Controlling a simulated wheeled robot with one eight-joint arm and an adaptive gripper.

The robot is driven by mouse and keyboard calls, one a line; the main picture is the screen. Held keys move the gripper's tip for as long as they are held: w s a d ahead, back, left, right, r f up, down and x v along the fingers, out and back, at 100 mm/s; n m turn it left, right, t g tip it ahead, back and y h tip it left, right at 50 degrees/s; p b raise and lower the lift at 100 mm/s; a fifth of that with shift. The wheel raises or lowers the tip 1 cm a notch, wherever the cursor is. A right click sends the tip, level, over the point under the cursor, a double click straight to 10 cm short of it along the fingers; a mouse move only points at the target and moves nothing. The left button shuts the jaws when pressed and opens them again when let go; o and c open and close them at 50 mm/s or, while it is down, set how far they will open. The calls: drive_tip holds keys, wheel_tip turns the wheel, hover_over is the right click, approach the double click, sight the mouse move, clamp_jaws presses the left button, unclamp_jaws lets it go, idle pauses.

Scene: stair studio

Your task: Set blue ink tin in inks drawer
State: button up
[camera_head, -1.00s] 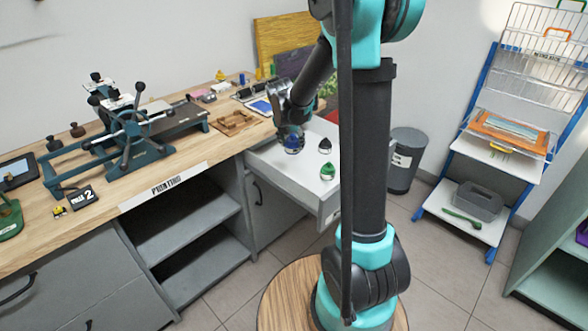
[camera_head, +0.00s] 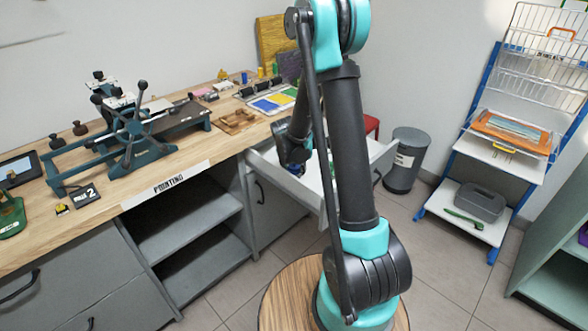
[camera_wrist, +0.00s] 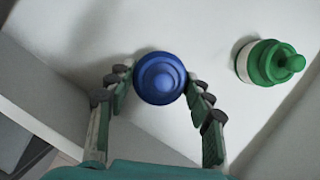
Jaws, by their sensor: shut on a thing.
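The blue ink tin (camera_wrist: 160,78) is held between the fingers of my gripper (camera_wrist: 160,88) in the wrist view, seen from above. In the head view a small blue bit of the tin (camera_head: 297,170) shows below my gripper (camera_head: 296,166), over the open drawer. The drawer (camera_head: 262,163) is white inside and pulled out from the bench. A green tin (camera_wrist: 268,63) stands in the drawer to the right of the blue one in the wrist view. My arm hides it in the head view. Whether the blue tin touches the drawer floor is unclear.
The drawer's side wall (camera_wrist: 45,115) runs close by on the left of the wrist view. The bench carries a press (camera_head: 130,130) and a colour tray (camera_head: 275,101). A grey bin (camera_head: 407,160) stands right of the drawer.

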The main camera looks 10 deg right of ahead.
drive_tip(key=o, duration=1.5)
